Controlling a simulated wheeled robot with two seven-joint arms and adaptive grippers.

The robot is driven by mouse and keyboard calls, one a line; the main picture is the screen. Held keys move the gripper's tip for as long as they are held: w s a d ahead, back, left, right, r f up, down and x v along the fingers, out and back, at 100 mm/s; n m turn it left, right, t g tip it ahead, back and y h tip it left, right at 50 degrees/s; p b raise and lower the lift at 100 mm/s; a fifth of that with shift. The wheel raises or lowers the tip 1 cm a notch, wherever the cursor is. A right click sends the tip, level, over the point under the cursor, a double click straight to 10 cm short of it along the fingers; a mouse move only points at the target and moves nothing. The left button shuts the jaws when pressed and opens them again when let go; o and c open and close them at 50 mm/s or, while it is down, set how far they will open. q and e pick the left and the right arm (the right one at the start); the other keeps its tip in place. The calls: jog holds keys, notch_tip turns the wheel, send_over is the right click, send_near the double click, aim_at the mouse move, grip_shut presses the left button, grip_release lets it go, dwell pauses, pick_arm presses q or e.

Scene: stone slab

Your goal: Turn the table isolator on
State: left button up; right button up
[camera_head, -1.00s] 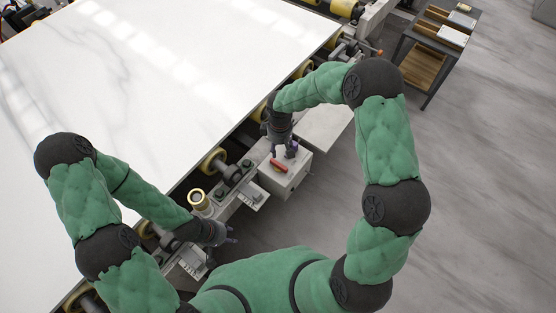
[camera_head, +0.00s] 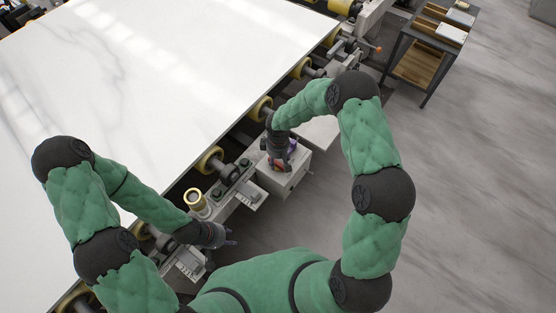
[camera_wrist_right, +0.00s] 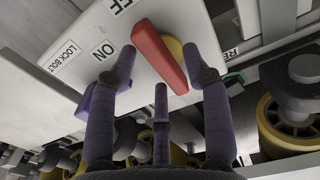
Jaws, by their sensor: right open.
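The isolator is a red bar handle (camera_wrist_right: 158,56) on a yellow disc (camera_wrist_right: 177,51), set on a pale box (camera_head: 291,179). In the right wrist view the handle slants from upper left to lower right, with "ON" to its left and a partly cut-off label above. My right gripper (camera_wrist_right: 160,68) is open, its fingers on either side of the handle; contact cannot be told. In the head view my right gripper (camera_head: 280,162) is over the box and covers most of the handle. My left gripper (camera_head: 229,239) hangs near the machine edge, away from the isolator; its opening is unclear.
A purple part (camera_wrist_right: 83,101) sits by the "LOCK BOLT" label. A large white slab (camera_head: 150,80) lies on yellow rollers (camera_head: 210,160) left of the box. Open floor (camera_head: 470,200) lies to the right.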

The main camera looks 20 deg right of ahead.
grip_shut()
jog(key=shift+n, duration=0.3)
jog(key=n+p, duration=0.1)
jog(key=n, duration=0.2)
jog(key=shift+a+n, duration=0.1)
jog(key=shift+n, duration=0.2)
jog(key=n+p, duration=0.1)
jog(key=n, duration=0.3)
jog(key=shift+w+r+n+p, duration=0.1)
jog(key=shift+n+p, duration=0.2)
jog(key=n+p, duration=0.1)
jog(key=n, duration=0.3)
jog(key=shift+a+n, duration=0.15)
jog(key=shift+n, duration=0.15)
jog(key=shift+a+n+p, duration=0.1)
jog(key=shift+n+p, duration=0.9)
jog(key=shift+n, duration=1.2)
